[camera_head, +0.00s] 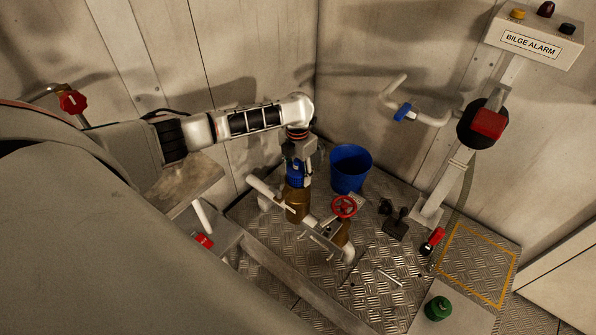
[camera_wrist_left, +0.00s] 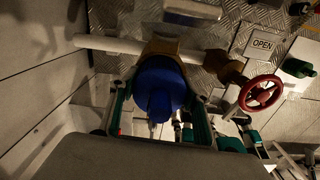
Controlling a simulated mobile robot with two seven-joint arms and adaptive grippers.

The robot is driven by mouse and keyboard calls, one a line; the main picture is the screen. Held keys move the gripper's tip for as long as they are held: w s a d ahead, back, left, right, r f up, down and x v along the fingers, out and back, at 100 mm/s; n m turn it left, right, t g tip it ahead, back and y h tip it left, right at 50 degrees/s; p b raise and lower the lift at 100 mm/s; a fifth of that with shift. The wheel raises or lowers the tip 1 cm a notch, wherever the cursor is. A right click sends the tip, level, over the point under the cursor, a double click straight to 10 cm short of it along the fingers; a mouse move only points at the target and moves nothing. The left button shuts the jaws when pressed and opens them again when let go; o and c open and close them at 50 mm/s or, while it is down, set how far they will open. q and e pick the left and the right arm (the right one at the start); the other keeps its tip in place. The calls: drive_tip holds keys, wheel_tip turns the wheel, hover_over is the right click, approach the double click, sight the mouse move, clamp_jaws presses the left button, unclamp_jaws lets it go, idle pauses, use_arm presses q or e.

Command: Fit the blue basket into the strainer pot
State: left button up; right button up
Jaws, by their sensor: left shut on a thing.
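My left gripper (camera_head: 297,160) points down over the strainer pot (camera_head: 296,205), a brown bronze cylinder on a white pipe. It is shut on the blue basket (camera_head: 296,176), which sits directly above the pot mouth, roughly in line with it. In the left wrist view the blue basket (camera_wrist_left: 160,88) lies between the two fingers of the gripper (camera_wrist_left: 160,118), and the brown pot (camera_wrist_left: 178,50) shows behind it. The basket hides the pot mouth, so I cannot tell whether its lower end is inside. My right gripper is not in view.
A red handwheel (camera_head: 344,207) stands close right of the pot. A blue bucket (camera_head: 350,168) is behind it on the tread plate. A black fitting (camera_head: 396,222), a red-topped item (camera_head: 432,241) and a green item (camera_head: 437,307) are farther right. An OPEN sign (camera_wrist_left: 263,43) lies beside the valve.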

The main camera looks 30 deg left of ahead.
use_arm(q)
drive_tip(key=shift+f, duration=0.2)
drive_tip(key=o, duration=1)
wheel_tip(320, 180, up, 12)
drive_tip(key=shift+r, duration=0.1)
